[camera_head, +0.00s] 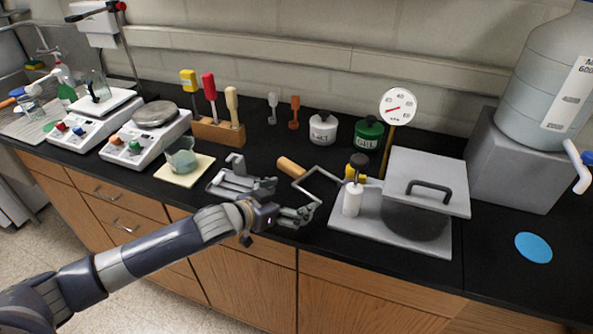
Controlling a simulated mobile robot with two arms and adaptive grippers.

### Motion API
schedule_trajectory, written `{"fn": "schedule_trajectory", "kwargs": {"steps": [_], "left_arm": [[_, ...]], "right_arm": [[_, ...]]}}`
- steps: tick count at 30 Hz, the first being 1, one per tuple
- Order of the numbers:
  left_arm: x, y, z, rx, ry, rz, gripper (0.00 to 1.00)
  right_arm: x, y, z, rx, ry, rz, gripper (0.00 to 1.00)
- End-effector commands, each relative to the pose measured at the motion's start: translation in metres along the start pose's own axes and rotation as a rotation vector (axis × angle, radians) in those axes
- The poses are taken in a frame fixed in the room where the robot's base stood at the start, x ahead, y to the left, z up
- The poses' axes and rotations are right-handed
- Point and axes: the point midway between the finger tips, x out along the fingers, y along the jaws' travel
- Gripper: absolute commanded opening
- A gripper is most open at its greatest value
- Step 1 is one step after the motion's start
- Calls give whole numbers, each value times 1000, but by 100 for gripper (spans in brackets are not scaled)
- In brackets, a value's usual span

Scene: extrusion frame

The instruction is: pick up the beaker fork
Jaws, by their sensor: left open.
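The beaker fork (291,167) appears to be the tool with a tan wooden handle and a bent, forked metal wire, lying on the black bench near the middle. Its wire reaches right and forward toward the grey tray. My left gripper (272,188) is open and empty, its grey fingers spread just left of and in front of the fork. One finger is close to the wire's front end; I cannot tell whether they touch. My right gripper is not in view.
A grey tray (345,226) holds a lidded pot (415,218) and a white bottle (353,199), close right of the fork. A glass beaker (181,160) stands on a pale pad. A dial gauge (398,107) stands behind. Bench around the blue disc (533,247) is clear.

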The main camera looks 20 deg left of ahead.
Motion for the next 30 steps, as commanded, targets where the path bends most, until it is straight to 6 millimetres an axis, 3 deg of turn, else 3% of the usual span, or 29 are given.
{"fn": "schedule_trajectory", "kwargs": {"steps": [7, 13, 21, 22, 27, 30], "left_arm": [[29, 3, -7, -2, 1, 0, 100], [45, 3, -5, 0, 1, 1, 100], [48, 3, -4, 1, 0, 0, 100], [48, 3, -4, 1, 0, 0, 98], [47, 3, -4, 1, 0, 0, 61], [47, 3, -4, 0, 0, 0, 61]], "right_arm": [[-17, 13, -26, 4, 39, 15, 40], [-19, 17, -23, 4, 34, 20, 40], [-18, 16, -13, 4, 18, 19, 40], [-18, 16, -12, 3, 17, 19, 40], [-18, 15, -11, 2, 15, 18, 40], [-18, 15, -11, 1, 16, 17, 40]]}}
